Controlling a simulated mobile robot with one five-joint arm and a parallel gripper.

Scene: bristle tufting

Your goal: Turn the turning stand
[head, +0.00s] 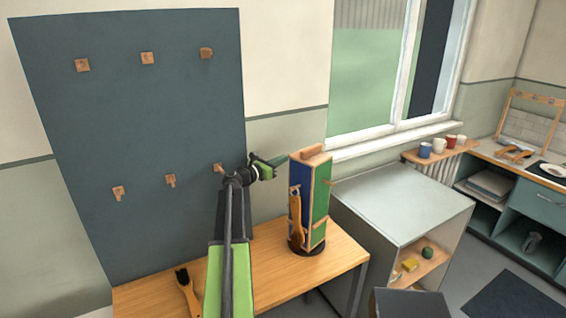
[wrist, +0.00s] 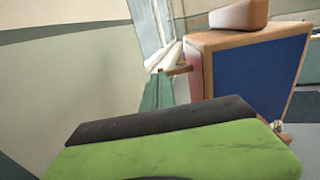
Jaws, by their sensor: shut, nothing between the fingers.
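The turning stand (head: 320,200) is an upright wooden-edged block on a dark round base (head: 306,248). Its blue and green faces show in the head view, and a wooden-handled brush (head: 297,222) hangs on the blue side. In the wrist view the stand's blue face (wrist: 257,78) and wooden top are at the right. My gripper (head: 276,160) is shut and empty, by the stand's upper left. In the wrist view my gripper's green and black finger (wrist: 180,140) fills the lower part; whether it touches the stand is unclear.
The stand is on a wooden table (head: 265,262), where another brush (head: 187,290) lies at the left. A dark board (head: 125,130) with several wooden pegs is behind. A pale cabinet (head: 400,210) stands close on the right. Mugs (head: 438,145) sit on a shelf under the window.

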